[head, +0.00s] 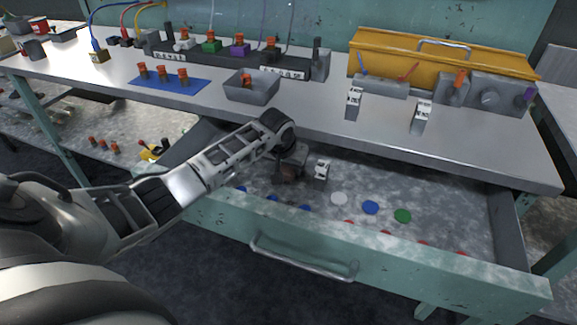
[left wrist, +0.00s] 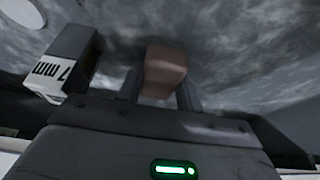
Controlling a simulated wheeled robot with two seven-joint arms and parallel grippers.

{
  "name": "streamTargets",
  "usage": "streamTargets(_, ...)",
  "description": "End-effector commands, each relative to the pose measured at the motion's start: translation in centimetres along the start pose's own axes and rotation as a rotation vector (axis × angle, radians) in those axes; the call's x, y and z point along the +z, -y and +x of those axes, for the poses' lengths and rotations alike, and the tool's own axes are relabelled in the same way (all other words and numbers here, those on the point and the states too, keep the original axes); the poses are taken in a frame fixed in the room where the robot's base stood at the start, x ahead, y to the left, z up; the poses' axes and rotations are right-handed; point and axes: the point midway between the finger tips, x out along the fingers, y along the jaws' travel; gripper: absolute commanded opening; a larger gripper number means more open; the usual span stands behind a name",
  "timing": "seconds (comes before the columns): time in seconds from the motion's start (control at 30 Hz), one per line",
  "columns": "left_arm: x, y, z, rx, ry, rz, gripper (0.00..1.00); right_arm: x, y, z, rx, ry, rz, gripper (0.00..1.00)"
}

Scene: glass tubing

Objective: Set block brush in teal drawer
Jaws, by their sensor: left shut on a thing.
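The teal drawer (head: 380,262) is pulled open below the workbench top, with its grey inside showing. My left gripper (head: 288,172) reaches down into it, near its rear left part. It is shut on a small brownish block, which I take to be the block brush (left wrist: 165,70); the block also shows in the head view (head: 287,176), partly hidden by the fingers. I cannot tell if the block touches the drawer floor. A grey block with a white "7 mm" label (left wrist: 62,68) stands beside the gripper; it also shows in the head view (head: 322,169). My right gripper is out of view.
Several coloured discs lie in the drawer, including a blue disc (head: 371,207) and a green disc (head: 402,216). The workbench top (head: 310,118) overhangs the drawer's rear. On it are a grey tray (head: 251,93), a blue mat (head: 160,88) and a yellow case (head: 400,55).

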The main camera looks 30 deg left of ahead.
Motion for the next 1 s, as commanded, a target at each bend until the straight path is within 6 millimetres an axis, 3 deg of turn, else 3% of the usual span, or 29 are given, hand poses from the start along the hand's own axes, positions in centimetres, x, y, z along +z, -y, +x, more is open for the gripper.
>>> streamTargets(0.2,0.1,0.0,0.3,0.001,0.000,0.000,0.15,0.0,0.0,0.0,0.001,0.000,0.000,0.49)
streamTargets(0.23,0.1,0.0,0.3,0.001,-0.001,0.000,0.44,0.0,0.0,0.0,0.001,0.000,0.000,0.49)
streamTargets(0.3,0.1,0.0,0.2,0.001,-0.001,0.000,0.58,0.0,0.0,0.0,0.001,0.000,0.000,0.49)
streamTargets(0.67,-0.1,0.0,-0.4,0.000,-0.001,0.000,0.58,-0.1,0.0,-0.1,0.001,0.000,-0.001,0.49)
streamTargets(1.0,-0.2,0.0,-7.1,0.001,-0.003,0.002,0.58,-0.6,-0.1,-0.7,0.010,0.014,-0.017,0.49)
